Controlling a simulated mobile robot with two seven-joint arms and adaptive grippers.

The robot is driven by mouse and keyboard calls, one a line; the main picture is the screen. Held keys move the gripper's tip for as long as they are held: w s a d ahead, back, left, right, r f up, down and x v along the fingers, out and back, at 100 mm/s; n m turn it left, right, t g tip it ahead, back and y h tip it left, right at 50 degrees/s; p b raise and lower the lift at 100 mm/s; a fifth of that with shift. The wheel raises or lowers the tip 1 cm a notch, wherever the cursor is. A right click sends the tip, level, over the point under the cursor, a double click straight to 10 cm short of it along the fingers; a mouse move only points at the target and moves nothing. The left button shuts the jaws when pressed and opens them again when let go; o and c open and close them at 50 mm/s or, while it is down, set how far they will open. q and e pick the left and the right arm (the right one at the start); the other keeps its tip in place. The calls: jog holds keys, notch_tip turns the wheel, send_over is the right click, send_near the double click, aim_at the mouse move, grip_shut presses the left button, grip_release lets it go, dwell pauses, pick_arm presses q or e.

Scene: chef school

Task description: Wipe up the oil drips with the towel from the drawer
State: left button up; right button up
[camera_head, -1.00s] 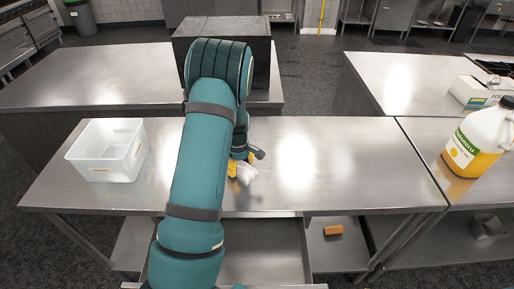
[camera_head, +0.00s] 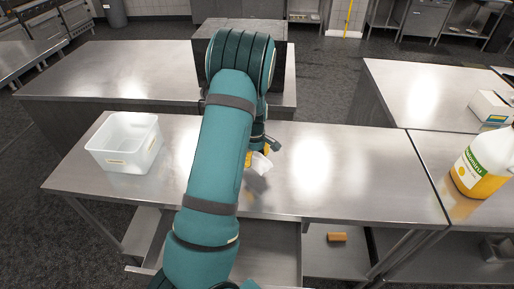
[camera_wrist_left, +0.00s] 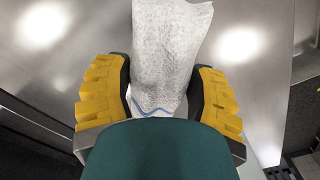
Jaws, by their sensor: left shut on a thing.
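A white towel (camera_head: 262,165) with a blue stripe is in my left gripper (camera_head: 254,160), low over the steel table. In the left wrist view the towel (camera_wrist_left: 168,55) hangs between the yellow fingers of the same gripper (camera_wrist_left: 160,95), which is shut on it. I cannot tell whether the towel touches the tabletop. An open drawer (camera_head: 268,250) shows below the table's front edge, partly hidden by my left arm. No oil drips can be made out; glare and my arm cover part of the surface. My right gripper is not in view.
A clear plastic bin (camera_head: 125,145) stands at the table's left end. A jug of yellow oil (camera_head: 484,168) stands on the right-hand table. An orange-brown block (camera_head: 337,237) lies on the shelf below. The tabletop (camera_head: 360,175) right of my gripper is clear.

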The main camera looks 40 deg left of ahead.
pick_arm(q)
jog(key=shift+r+p, duration=0.55)
jog(key=shift+r, duration=0.55)
